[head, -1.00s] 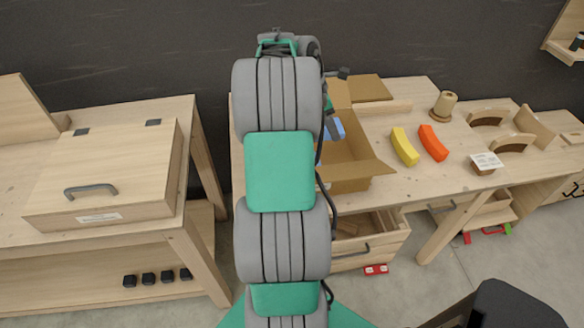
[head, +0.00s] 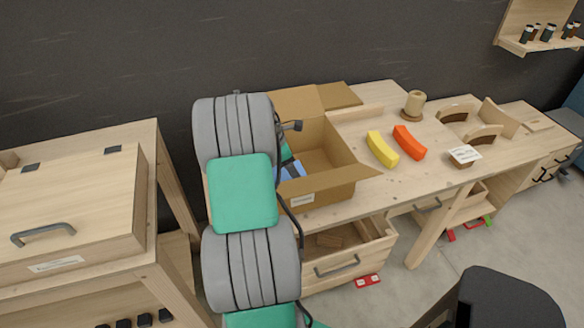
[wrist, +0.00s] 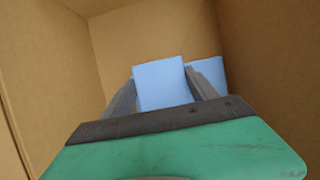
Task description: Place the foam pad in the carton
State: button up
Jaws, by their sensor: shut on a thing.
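The open cardboard carton (head: 325,190) stands on the workbench with its flaps spread. My gripper (wrist: 160,88) is inside the carton, its grey fingers shut on a light blue foam pad (wrist: 160,80). A second light blue piece (wrist: 208,74) shows behind the right finger; I cannot tell whether it is another pad. In the head view a blue patch (head: 293,170) shows in the carton's left part, next to my arm. My arm hides most of the gripper and the carton's left side there. Whether the held pad touches the carton floor I cannot tell.
Wooden forms (head: 484,135) and a spool (head: 414,104) stand farther right. An open drawer (head: 345,258) is below. A wooden box with a handle (head: 75,215) is at left.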

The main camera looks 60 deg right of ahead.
jog(key=shift+f, duration=0.3)
jog(key=o, duration=1.3)
jog(key=shift+f, duration=0.1)
